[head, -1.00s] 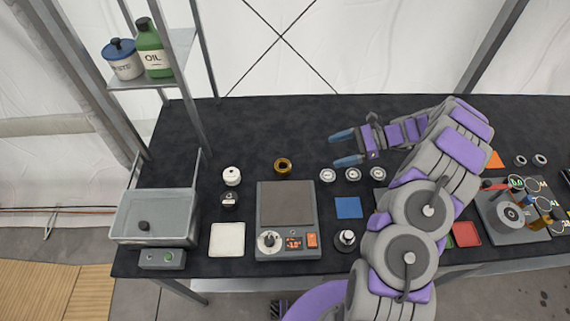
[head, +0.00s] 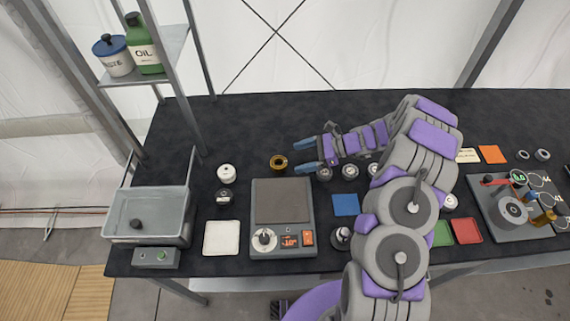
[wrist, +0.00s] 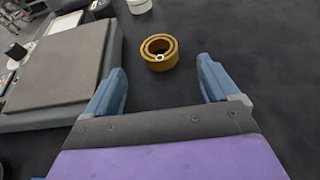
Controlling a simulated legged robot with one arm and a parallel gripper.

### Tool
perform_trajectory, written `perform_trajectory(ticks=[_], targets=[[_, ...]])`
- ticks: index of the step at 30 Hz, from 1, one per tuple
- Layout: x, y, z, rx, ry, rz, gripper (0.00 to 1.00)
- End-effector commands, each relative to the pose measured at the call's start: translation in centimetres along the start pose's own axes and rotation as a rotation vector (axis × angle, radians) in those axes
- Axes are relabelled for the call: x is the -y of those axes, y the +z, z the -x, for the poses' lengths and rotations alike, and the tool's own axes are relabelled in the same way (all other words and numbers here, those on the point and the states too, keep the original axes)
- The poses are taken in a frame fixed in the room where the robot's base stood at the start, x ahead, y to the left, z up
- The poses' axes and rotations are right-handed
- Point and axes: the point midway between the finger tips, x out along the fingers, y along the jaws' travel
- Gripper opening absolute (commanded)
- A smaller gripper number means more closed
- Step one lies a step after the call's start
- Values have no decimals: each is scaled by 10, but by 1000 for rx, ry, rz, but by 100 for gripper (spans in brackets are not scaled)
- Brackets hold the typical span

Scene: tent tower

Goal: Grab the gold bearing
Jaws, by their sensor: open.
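The gold bearing (head: 278,162) is a short ring lying on the dark tabletop, just behind the grey scale. In the wrist view the gold bearing (wrist: 159,52) lies ahead of my fingertips, roughly midway between them, with a small light-coloured piece in its hole. My gripper (head: 306,156) is open with blue fingers pointing left, a little right of the bearing and apart from it. In the wrist view my gripper (wrist: 162,78) has its two fingers spread wide with nothing between them.
The grey scale (head: 283,201) stands close in front of the bearing; its flat plate (wrist: 60,65) fills the left of the wrist view. A white-topped jar (head: 226,174) is left of the bearing. Small round parts (head: 349,171) sit below my gripper. The table behind is clear.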

Motion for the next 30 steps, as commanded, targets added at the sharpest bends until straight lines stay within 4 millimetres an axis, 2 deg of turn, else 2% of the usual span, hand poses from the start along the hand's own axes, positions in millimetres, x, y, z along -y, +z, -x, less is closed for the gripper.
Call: perform_trajectory(ticks=[12, 21, 30], targets=[[0, -7, -40, 11, 6, 0, 88], [0, -5, -50, 5, 3, 0, 88], [0, -4, -54, 1, 3, 0, 60]])
